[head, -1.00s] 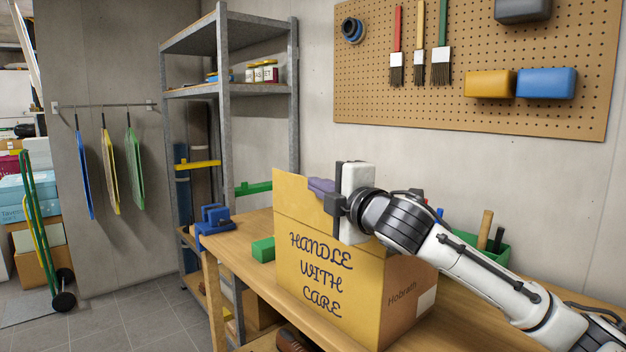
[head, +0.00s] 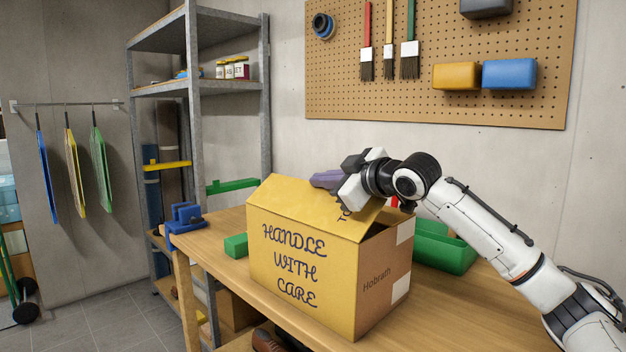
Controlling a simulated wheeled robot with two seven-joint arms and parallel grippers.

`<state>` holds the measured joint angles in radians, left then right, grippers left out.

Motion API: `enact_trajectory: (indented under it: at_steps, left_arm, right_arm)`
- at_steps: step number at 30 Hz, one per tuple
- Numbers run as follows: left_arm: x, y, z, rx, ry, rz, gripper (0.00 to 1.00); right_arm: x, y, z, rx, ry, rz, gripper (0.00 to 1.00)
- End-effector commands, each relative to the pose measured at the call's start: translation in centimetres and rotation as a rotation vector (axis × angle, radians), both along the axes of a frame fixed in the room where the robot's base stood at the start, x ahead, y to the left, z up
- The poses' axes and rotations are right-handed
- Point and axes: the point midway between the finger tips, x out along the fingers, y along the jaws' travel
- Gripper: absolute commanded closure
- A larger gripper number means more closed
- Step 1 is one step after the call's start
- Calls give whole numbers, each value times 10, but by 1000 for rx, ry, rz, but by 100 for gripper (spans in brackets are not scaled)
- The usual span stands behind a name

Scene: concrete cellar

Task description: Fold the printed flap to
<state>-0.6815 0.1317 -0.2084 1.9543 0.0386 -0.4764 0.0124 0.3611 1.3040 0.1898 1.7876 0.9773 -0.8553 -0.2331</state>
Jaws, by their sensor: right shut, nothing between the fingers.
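A cardboard box (head: 290,279) with a yellow front reading "HANDLE WITH CARE" stands on the wooden workbench. Its yellow flap (head: 300,203) leans inward from the front top edge, over the box opening. Some dark print shows at the flap's right end, partly hidden by my gripper. My right gripper (head: 352,176) is shut and empty at the flap's upper right edge; it looks to be against the flap, though exact contact is hard to tell. My left gripper is not in view.
On the workbench (head: 450,317) a green bin (head: 444,248) stands right of the box. A green block (head: 236,245) and a blue vise (head: 186,220) are to its left. A metal shelf and a pegboard (head: 440,108) stand behind.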

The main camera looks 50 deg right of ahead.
Motion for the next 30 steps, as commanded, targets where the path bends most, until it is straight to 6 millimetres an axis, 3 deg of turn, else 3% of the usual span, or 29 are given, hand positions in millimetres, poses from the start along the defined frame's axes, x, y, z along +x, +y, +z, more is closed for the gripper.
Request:
enact_trajectory:
  at_steps: [15, 30]
  left_arm:
    - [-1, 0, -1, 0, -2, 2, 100]
    - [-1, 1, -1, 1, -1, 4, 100]
  right_arm:
    - [0, -24, -33, 387, 0, 0, 100]
    - [0, -27, -42, 481, 0, 0, 100]
